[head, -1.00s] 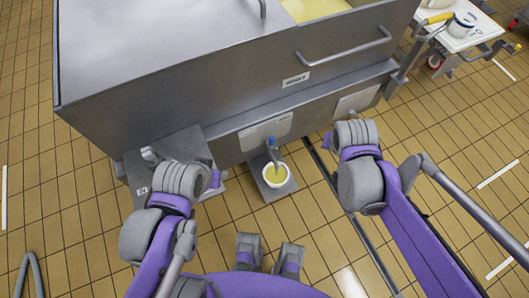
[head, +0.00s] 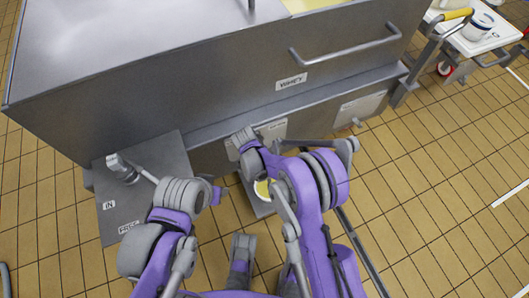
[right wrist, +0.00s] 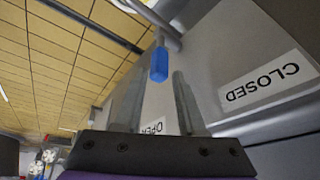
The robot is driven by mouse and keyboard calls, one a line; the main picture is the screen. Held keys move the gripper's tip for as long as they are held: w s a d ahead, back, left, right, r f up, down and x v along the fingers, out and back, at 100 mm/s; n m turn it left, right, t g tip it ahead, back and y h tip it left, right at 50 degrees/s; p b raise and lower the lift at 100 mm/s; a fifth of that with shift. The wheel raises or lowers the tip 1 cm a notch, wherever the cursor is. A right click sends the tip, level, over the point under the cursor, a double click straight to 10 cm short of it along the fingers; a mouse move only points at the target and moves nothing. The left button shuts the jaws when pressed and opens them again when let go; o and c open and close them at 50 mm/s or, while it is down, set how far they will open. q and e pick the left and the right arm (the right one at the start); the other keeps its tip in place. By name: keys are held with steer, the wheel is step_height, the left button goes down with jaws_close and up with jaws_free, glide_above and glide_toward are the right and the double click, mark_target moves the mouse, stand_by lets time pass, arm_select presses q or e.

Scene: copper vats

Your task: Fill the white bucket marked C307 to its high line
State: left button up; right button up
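A white bucket (head: 263,188) with yellow liquid in it stands low in front of the steel vat labelled WHEY (head: 200,85). My right arm hides much of it, and its marking and high line cannot be read. In the right wrist view a blue tap handle (right wrist: 159,64) lies just beyond the fingertips of my right gripper (right wrist: 155,88). That gripper is open and empty.
A grey plate (head: 112,215) marked IN and FREE lies at the left by the vat. A pale panel (head: 362,108) is on the vat's lower right. A white-topped cart (head: 464,40) with a container stands at the far right.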

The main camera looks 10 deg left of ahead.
steer(key=b+x, duration=0.1)
steer(key=x, duration=0.9)
steer(key=shift+b, duration=0.4)
steer(key=shift+w, duration=0.1)
steer(key=shift+c, duration=0.2)
jaws_close()
stand_by(0.6)
